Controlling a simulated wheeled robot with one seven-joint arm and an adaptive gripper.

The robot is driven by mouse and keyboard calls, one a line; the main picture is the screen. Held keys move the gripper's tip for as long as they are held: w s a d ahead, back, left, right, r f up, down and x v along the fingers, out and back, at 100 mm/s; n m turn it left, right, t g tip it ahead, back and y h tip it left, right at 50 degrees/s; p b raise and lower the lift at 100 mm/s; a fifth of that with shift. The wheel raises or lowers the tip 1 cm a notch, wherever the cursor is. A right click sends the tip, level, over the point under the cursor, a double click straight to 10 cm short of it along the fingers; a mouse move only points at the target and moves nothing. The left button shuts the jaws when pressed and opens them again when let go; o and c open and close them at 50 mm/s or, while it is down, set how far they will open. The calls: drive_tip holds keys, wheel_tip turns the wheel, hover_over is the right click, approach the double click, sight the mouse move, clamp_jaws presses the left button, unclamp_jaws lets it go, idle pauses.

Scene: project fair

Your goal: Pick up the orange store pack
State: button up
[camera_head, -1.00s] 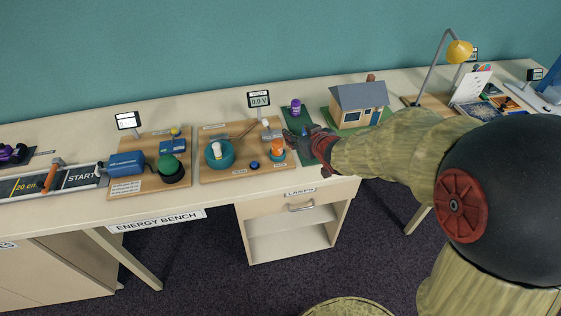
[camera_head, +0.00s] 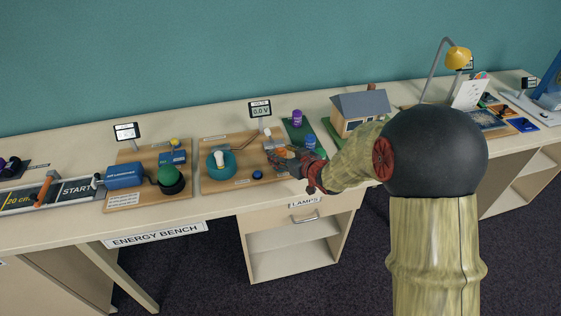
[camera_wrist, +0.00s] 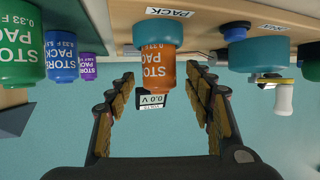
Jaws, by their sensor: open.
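The orange store pack (camera_wrist: 155,75) stands on the wooden board near a "PACK" label, with a teal part at its board end. The wrist view is upside down. My gripper (camera_wrist: 160,88) is open, with one finger on each side of the pack in that view; whether either touches it I cannot tell. In the head view my gripper (camera_head: 277,156) is at the pack's place on the board (camera_head: 214,182), and hides most of the pack.
Purple (camera_head: 297,116) and blue (camera_head: 309,141) packs stand on a green mat; a green pack (camera_wrist: 20,45) shows in the wrist view. A voltmeter display (camera_head: 260,110) stands behind the board.

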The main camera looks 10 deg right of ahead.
drive_tip(key=shift+w+a+f, duration=0.1)
drive_tip(key=shift+w+f, duration=0.1)
drive_tip(key=shift+w, duration=0.3)
drive_tip(key=shift+c, duration=0.8)
drive_tip(key=c, duration=1.1)
drive_tip(key=shift+r, duration=0.1)
clamp_jaws()
